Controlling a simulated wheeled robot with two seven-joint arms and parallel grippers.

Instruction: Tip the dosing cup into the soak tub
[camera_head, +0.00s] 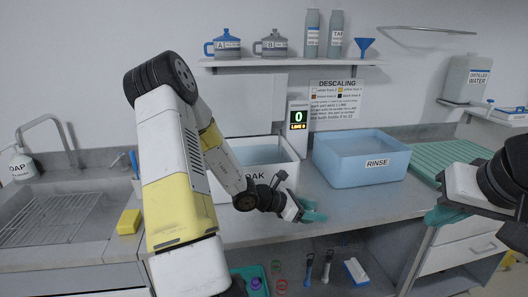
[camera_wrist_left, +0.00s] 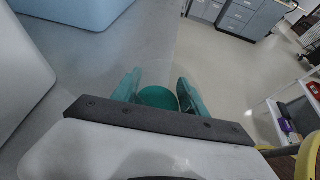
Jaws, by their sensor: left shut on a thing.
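The white soak tub (camera_head: 268,167) stands on the counter, its label partly covered by my left arm. My left gripper (camera_head: 312,210) is in front of the tub and to its right, near the counter's front edge. In the left wrist view, its green fingers (camera_wrist_left: 160,92) are shut on a round green thing, seemingly the dosing cup (camera_wrist_left: 158,98). The cup is hard to make out in the head view, and its contents cannot be told. My right gripper (camera_head: 440,215) is at the far right, away from the tub, its opening unclear.
The blue rinse tub (camera_head: 360,170) stands right of the soak tub. A display (camera_head: 298,117) reading 0 is behind them. A sink (camera_head: 70,215) and yellow sponge (camera_head: 129,221) are at left. A shelf (camera_head: 290,62) holds jugs, bottles and a funnel.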

